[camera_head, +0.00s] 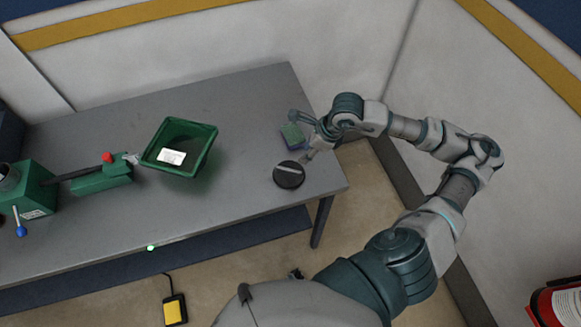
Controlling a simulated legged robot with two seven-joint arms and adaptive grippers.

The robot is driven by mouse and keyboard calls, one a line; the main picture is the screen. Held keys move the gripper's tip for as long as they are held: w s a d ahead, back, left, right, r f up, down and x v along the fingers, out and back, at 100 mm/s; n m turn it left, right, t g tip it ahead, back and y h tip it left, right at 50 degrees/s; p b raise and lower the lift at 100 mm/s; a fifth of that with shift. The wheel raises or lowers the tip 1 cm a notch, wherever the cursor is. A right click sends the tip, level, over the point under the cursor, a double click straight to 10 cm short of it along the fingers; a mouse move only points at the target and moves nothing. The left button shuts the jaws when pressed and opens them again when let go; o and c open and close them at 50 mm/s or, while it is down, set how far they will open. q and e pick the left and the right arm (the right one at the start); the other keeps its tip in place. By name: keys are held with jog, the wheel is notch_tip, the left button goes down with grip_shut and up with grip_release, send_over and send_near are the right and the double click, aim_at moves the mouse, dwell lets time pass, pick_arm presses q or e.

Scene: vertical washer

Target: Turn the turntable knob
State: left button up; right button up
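The turntable knob looks to be the round black disc (289,176) with a pale bar across its top, lying near the right end of the grey table. My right gripper (303,136) is just above and to the right of it in the picture. Its fingers are spread apart, one toward the upper left and one down toward the disc. The lower finger's tip is close to the disc's upper right edge; I cannot tell whether they touch. My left gripper is not in view.
A green bin (207,134) with a white label is mid-table. A green machine (36,190) with a blue-balled lever stands at left. A yellow pedal (175,309) is on the floor.

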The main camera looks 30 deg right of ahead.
aim_at(290, 169)
jog(key=x, duration=1.3)
jog(key=shift+f+p, duration=0.2)
jog(key=shift+p, duration=0.15)
grip_shut()
